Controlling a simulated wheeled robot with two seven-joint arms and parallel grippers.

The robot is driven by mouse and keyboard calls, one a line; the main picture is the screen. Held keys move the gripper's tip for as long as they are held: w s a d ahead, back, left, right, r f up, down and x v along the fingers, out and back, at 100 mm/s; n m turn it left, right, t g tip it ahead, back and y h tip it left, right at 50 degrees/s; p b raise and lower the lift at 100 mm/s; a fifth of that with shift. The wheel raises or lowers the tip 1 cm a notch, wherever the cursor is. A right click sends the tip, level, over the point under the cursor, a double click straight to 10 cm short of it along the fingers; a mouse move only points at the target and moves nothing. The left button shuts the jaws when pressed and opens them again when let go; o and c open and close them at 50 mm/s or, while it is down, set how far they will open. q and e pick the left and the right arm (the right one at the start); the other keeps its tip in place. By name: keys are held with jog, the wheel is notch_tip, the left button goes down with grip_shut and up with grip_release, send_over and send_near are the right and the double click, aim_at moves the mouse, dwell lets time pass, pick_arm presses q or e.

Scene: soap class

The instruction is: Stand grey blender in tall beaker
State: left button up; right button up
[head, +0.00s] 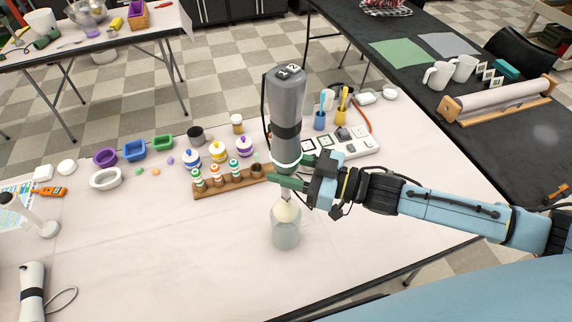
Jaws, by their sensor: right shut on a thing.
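The grey blender (287,105) is upright, with dark buttons on top and a dark band around its body. My right gripper (290,172) is shut on its lower body, near a glowing pale ring. Below the gripper, a thin shaft leads to a cream bell-shaped foot (287,211). The tall beaker (286,238) is clear and stands on the white table directly below. The foot overlaps the beaker's upper part and appears to be inside its mouth, above its floor. Exact depth cannot be told. My left gripper is not in view.
A wooden rack (233,183) of small bottles stands just left of the beaker. A power strip (350,147) and cups with tools lie behind. A white appliance (33,290) with a cord lies at the left front. The table front left of the beaker is clear.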

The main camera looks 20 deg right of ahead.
jog(key=b, duration=0.3)
send_over(287, 209)
jog(key=w, duration=0.1)
jog(key=shift+w+d+f, duration=0.1)
jog(key=shift+w+f, duration=0.05)
jog(key=shift+f, duration=2.05)
jog(key=shift+f+b, duration=3.7)
jog(key=shift+f, duration=1.9)
jog(key=o, duration=1.2)
jog(key=shift+o, duration=0.3)
jog(key=shift+f, duration=0.25)
jog(key=o, duration=0.5)
jog(key=shift+r, duration=0.1)
jog(key=shift+c, duration=0.2)
jog(key=shift+d, duration=0.1)
jog(key=p+v, duration=0.3)
jog(key=v, duration=0.8)
